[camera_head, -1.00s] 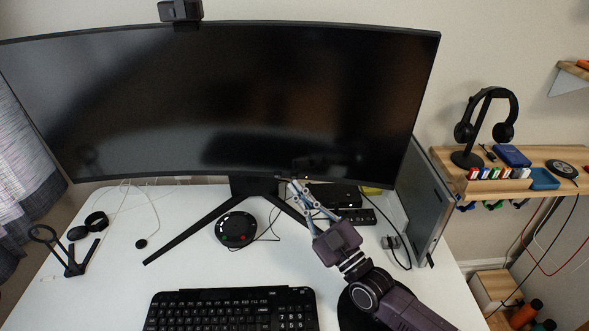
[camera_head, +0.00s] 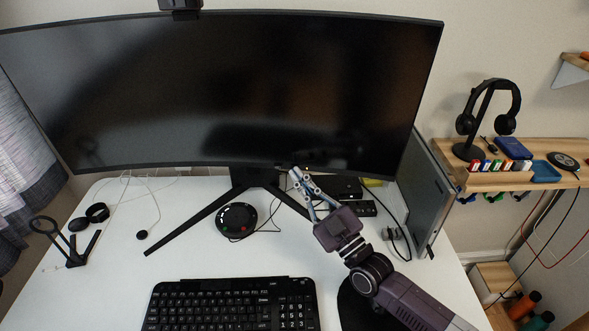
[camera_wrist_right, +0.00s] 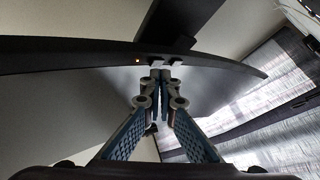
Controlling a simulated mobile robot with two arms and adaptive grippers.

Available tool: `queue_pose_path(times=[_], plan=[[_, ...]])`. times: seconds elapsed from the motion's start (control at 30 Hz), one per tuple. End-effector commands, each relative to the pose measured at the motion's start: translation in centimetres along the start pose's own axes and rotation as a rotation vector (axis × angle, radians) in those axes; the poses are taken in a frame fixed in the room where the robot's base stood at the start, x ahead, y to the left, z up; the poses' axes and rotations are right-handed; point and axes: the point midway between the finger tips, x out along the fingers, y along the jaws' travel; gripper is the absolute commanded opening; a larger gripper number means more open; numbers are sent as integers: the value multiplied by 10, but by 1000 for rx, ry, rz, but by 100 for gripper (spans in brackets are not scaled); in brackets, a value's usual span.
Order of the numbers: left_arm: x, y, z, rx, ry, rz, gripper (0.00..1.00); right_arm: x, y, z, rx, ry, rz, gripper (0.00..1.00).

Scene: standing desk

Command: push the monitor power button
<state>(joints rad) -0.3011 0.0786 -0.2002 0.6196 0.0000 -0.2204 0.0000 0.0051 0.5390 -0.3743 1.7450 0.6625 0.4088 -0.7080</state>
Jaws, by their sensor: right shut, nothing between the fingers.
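The large dark curved monitor (camera_head: 225,90) fills the upper part of the head view. In the right wrist view its lower edge (camera_wrist_right: 70,57) is a dark band seen from below, with a small orange light (camera_wrist_right: 137,61) on it. Small pale and dark details lie on the edge just beyond my fingertips; I cannot tell which is the power button. My right gripper (camera_head: 295,171) is shut and empty, its tips close to the monitor's lower edge, right of the stand. It also shows in the right wrist view (camera_wrist_right: 160,74); contact cannot be made out. My left gripper is not in view.
The monitor stand (camera_head: 252,180) has splayed legs on the white desk. A round black device (camera_head: 237,219), a keyboard (camera_head: 232,305), a black box (camera_head: 347,188) and cables lie near my right arm. A grey panel (camera_head: 427,200) stands at right.

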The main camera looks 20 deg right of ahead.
Motion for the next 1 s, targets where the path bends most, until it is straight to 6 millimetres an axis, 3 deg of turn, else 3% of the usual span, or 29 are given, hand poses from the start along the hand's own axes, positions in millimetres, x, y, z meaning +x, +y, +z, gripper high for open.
queue_pose_path(times=[1.0], plan=[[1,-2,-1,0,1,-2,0,6,5,4,0,0,0,0]])
